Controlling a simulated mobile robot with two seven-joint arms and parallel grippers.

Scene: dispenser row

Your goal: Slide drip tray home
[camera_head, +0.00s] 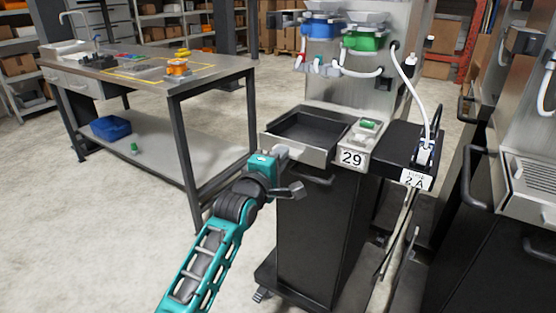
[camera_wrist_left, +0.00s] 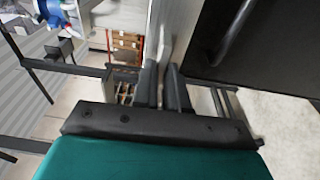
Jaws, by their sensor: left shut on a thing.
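In the left wrist view the fingers (camera_wrist_left: 163,88) close on a thin grey plate (camera_wrist_left: 174,35), the tray's front. The fingertips are small and partly hidden in the head view. My right gripper is not in view.
The station's black cabinet (camera_head: 318,235) stands below the tray, with a handle under it. A black side shelf (camera_head: 405,150) and hoses lie further right. A workbench (camera_head: 150,70) stands at left; floor between is clear.

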